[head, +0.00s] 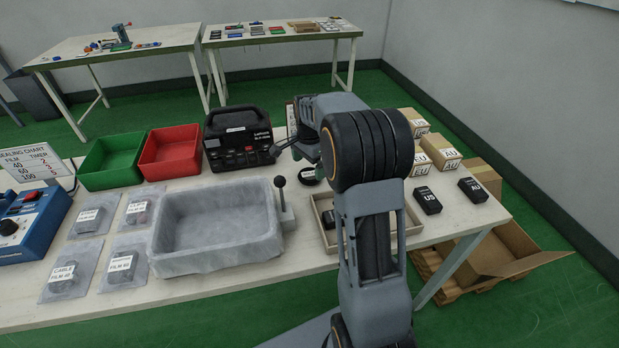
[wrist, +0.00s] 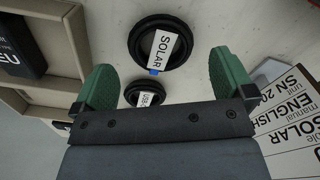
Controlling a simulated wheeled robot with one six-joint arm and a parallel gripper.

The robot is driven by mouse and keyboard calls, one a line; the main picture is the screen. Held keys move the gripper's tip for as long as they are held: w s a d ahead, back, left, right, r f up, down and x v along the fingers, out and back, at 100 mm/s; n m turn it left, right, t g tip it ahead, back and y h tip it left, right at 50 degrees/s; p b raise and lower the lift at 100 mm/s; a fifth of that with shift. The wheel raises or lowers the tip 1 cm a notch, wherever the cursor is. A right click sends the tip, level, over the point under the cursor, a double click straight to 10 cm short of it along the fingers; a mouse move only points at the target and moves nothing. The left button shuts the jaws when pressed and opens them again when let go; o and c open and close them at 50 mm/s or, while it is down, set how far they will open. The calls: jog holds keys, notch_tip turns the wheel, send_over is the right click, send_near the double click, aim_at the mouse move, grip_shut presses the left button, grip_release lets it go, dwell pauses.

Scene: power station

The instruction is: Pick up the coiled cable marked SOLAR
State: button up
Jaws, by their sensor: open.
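The black coiled cable marked SOLAR (wrist: 143,38) lies on the pale table top in the wrist view, with a white label and a small blue piece at the label's end. My gripper (wrist: 161,62) is open, its two green fingers apart on either side of the space below this coil in the picture. Nothing is held between them. A second, smaller-looking black coil (wrist: 132,94) with a white label lies between the fingers, partly hidden by the gripper body.
A shallow tray (wrist: 68,70) with a black box lies left in the wrist view; a printed card (wrist: 290,125) marked SOLAR lies right. In the head view, a black power unit (head: 236,138), grey basin (head: 168,232) and labelled cartons (head: 441,152) crowd the table.

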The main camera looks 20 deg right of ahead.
aim_at(309, 174)
jog(key=shift+f, duration=2)
jog(key=c, duration=0.9)
